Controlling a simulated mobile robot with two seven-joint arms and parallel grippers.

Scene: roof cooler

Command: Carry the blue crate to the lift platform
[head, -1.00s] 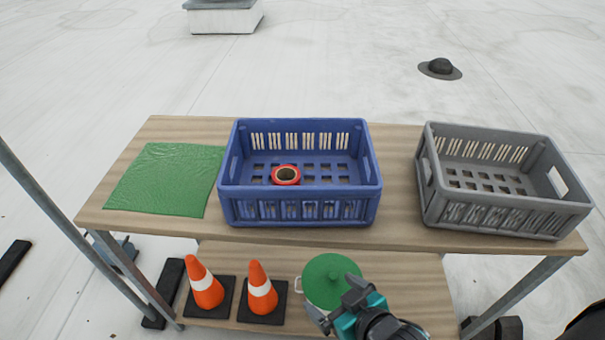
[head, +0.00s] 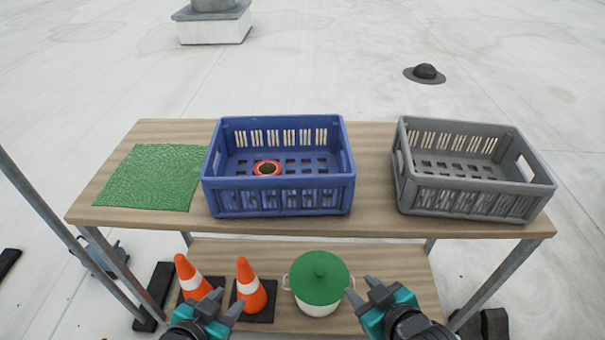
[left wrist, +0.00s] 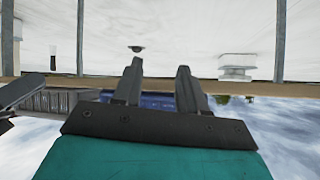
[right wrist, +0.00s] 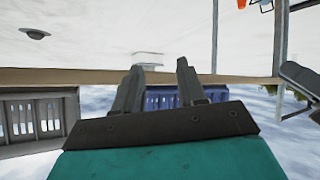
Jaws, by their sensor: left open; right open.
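The blue crate (head: 278,202) stands upright on the middle-left of the wooden table top, with a red ring-shaped object (head: 267,168) inside it. My left gripper (head: 226,305) is open and empty, in front of the table and below the crate's level in the picture. My right gripper (head: 362,290) is open and empty, in front of the table, to the right of the crate. The blue crate also shows beyond the fingers in the left wrist view (left wrist: 158,102) and in the right wrist view (right wrist: 160,98). No lift platform can be made out.
A grey crate (head: 475,203) stands on the table's right part and a green mat (head: 150,178) lies at its left. The lower shelf (head: 385,268) holds two orange cones (head: 250,285) and a pot with a green lid (head: 319,277). Bare table lies between the crates.

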